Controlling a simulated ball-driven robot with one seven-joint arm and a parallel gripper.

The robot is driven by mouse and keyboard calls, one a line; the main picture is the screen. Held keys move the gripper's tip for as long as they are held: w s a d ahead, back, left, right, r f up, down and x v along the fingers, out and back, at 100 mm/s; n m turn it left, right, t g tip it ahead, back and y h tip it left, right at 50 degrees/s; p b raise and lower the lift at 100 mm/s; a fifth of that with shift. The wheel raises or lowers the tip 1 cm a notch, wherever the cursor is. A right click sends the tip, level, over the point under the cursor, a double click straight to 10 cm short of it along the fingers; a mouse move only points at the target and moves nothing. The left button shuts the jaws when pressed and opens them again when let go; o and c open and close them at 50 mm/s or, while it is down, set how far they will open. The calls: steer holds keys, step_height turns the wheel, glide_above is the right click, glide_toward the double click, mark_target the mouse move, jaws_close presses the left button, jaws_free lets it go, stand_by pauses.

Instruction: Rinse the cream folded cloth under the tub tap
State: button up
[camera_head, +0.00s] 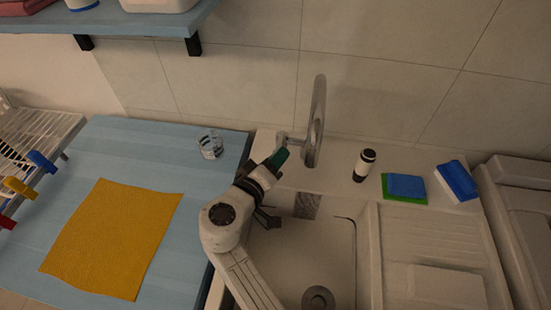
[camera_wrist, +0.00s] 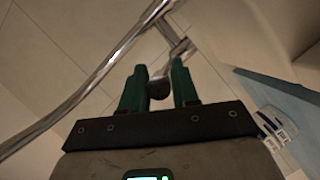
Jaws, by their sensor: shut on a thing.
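My gripper (camera_head: 279,157), with green fingers, is at the left side of the chrome tap (camera_head: 317,120) behind the sink. In the wrist view my gripper (camera_wrist: 158,76) has its two fingers on either side of a dark round knob (camera_wrist: 158,88), which sits on a short stem of the tap (camera_wrist: 118,57). It is shut on this knob. A pale cream flat rectangle (camera_head: 448,287) lies on the draining board at the right and may be the folded cloth. I cannot see whether water runs.
The sink basin (camera_head: 335,250) has a round drain (camera_head: 318,297) and a grey speckled patch (camera_head: 307,205) at its back. A black-and-white bottle (camera_head: 364,165), blue-and-green sponges (camera_head: 405,187) and a blue-white brush or sponge (camera_head: 457,181) stand right of the tap. A glass (camera_head: 210,146) and yellow cloth (camera_head: 115,235) are left.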

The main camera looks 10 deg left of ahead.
jaws_close()
steer(key=shift+r+g+p, duration=0.4)
steer(key=shift+r+p, duration=0.1)
steer(key=shift+p, duration=0.3)
steer(key=shift+f, duration=0.15)
steer(key=o, duration=0.9)
jaws_free()
steer(key=b+v, duration=0.2)
steer(key=v, duration=0.8)
steer(key=shift+s+r, duration=0.2)
steer(key=shift+s, duration=0.1)
steer(key=shift+a, duration=0.15)
